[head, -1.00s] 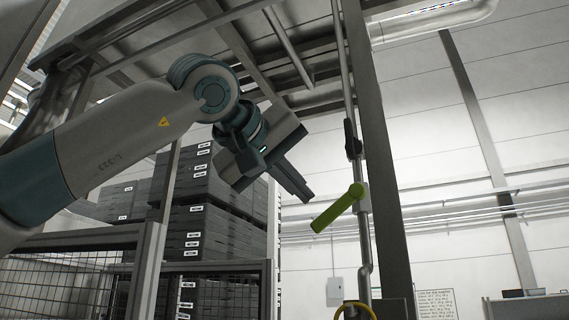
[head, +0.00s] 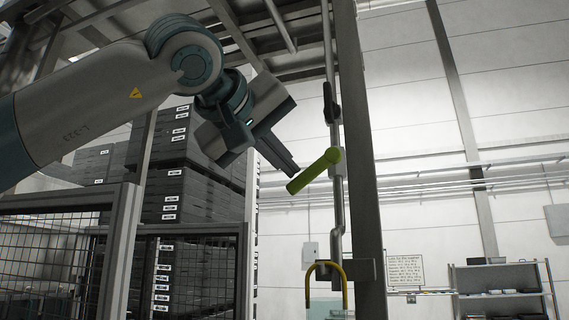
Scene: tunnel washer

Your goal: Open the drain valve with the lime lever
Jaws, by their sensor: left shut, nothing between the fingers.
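The lime lever (head: 312,171) sits on a valve on a vertical grey pipe (head: 328,60). It slants from its hub at the pipe down to the left. My left gripper (head: 292,169) comes in from the upper left, shut and empty. My right gripper is not in view.
A dark post (head: 359,150) stands right behind the pipe. A black fitting (head: 331,102) sits on the pipe above the lever. A yellow hoop (head: 327,270) is below. Mesh fencing (head: 45,255) and stacked dark crates (head: 190,160) stand at left. A shelf (head: 497,285) is at far right.

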